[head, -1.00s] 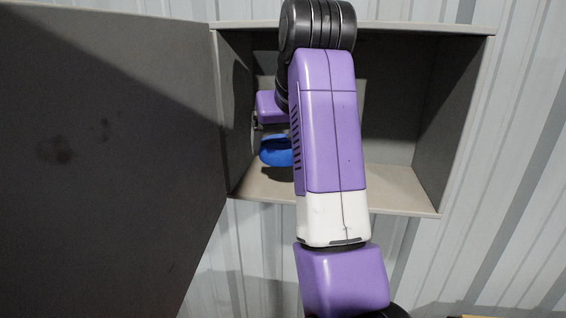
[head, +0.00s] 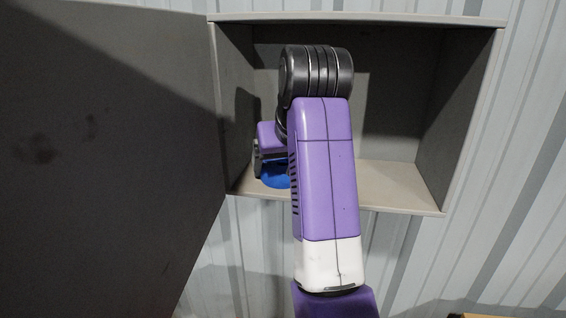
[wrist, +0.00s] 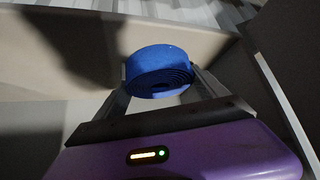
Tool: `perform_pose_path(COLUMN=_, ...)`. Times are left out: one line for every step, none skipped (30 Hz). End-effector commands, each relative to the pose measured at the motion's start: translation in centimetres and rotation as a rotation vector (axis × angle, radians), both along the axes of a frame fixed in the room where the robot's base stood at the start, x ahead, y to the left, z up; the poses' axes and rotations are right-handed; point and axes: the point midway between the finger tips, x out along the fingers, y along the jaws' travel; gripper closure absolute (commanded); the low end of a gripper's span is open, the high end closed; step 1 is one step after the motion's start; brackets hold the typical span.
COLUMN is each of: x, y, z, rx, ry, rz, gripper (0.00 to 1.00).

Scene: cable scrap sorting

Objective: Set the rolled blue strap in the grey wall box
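The rolled blue strap (wrist: 160,62) is a flat spiral coil between the two fingers of my gripper (wrist: 161,82) in the wrist view. The fingers meet its left and right edges, so my gripper looks shut on it. In the head view the strap (head: 275,178) shows partly below my gripper, low at the left front inside the grey wall box (head: 390,188). It is at or very close to the box floor; I cannot tell if it touches. My arm hides part of it.
The box's large grey door (head: 100,150) stands open on the left. The box floor to the right of my arm is clear. The left side wall (head: 232,110) is close to my gripper. Corrugated metal wall (head: 510,180) surrounds the box.

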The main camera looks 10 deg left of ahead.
Motion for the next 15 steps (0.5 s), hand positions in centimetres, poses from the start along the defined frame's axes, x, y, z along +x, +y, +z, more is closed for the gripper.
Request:
perform_pose_path(x=0.0, y=0.0, z=0.0, rx=0.0, ry=0.001, rz=0.0, gripper=0.07)
perform_pose_path(x=0.0, y=0.0, z=0.0, rx=0.0, ry=0.001, rz=0.0, gripper=0.02)
perform_pose_path(x=0.0, y=0.0, z=0.0, rx=0.0, ry=0.001, rz=0.0, gripper=0.0)
perform_pose_path(x=0.0, y=0.0, z=0.0, rx=0.0, ry=0.001, rz=0.0, gripper=0.0)
perform_pose_path(x=0.0, y=0.0, z=0.0, rx=0.0, ry=0.001, rz=0.0, gripper=0.0)
perform_pose_path(x=0.0, y=0.0, z=0.0, rx=0.0, ry=0.001, rz=0.0, gripper=0.0)
perform_pose_path(x=0.0, y=0.0, z=0.0, rx=0.0, ry=0.001, rz=0.0, gripper=0.0)
perform_pose_path(x=0.0, y=0.0, z=0.0, rx=0.0, ry=0.001, rz=0.0, gripper=0.0)
perform_pose_path(x=0.0, y=0.0, z=0.0, rx=0.0, ry=0.001, rz=0.0, gripper=0.0)
perform_pose_path(x=0.0, y=0.0, z=0.1, rx=0.0, ry=0.0, rz=0.0, gripper=0.0)
perform_pose_path(x=0.0, y=0.0, z=0.2, rx=0.0, ry=0.0, rz=0.0, gripper=0.0)
perform_pose_path(x=-0.1, y=-0.1, z=0.3, rx=0.0, ry=0.0, rz=0.0, gripper=0.0)
perform_pose_path(x=-0.3, y=-0.1, z=0.5, rx=0.0, ry=-0.001, rz=0.0, gripper=0.0)
perform_pose_path(x=-0.4, y=-0.2, z=0.7, rx=0.001, ry=-0.002, rz=0.0, gripper=0.0)
perform_pose_path(x=-0.7, y=-0.3, z=1.2, rx=0.002, ry=-0.003, rz=-0.001, gripper=0.0)
